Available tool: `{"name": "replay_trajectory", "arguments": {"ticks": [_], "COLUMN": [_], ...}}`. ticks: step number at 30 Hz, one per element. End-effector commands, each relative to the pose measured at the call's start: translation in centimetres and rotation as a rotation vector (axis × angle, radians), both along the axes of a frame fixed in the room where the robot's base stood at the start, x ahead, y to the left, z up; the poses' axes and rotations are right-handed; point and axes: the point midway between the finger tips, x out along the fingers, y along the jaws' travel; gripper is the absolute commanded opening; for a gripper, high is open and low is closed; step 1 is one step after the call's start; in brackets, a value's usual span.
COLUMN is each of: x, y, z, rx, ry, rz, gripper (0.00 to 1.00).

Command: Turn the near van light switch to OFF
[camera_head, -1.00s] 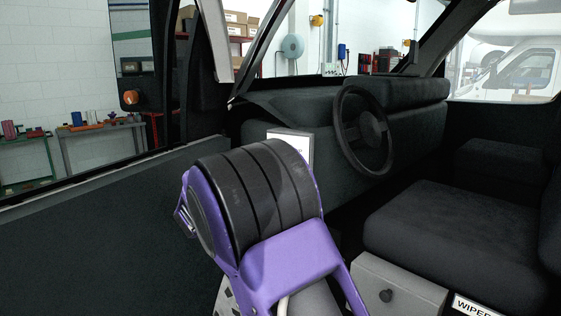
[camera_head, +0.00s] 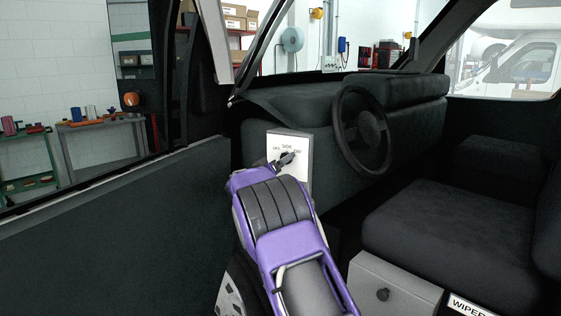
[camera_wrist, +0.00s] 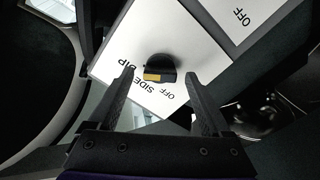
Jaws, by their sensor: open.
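The near light switch is a white-faced panel (camera_head: 293,142) on a grey box by the dashboard, lettered OFF, SIDE and DIP. In the wrist view its black knob (camera_wrist: 161,64) carries a yellow mark on the side facing the lettering. The mark lies nearest SIDE and OFF; I cannot tell exactly which it points to. My gripper (camera_wrist: 163,88) is open, with one finger on each side of the knob and a gap to both. In the head view my gripper (camera_head: 286,160) reaches the panel from below and partly hides the knob.
A second white panel (camera_wrist: 232,30) lettered OFF shows in the wrist view. The steering wheel (camera_head: 364,130) is right of the switch. The door (camera_head: 110,235) is left, the seat (camera_head: 440,235) right.

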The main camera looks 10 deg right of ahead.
Motion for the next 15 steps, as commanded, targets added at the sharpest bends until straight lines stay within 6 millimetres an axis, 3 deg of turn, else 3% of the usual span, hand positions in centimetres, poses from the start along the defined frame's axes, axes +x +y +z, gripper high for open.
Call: {"name": "replay_trajectory", "arguments": {"ticks": [8, 15], "x": [0.13, 0.12], "y": [-0.06, -0.06], "z": [-0.03, -0.01], "rx": [0.000, 0.000], "ry": [0.000, 0.000], "rz": [0.000, 0.000], "gripper": [0.82, 0.43]}}
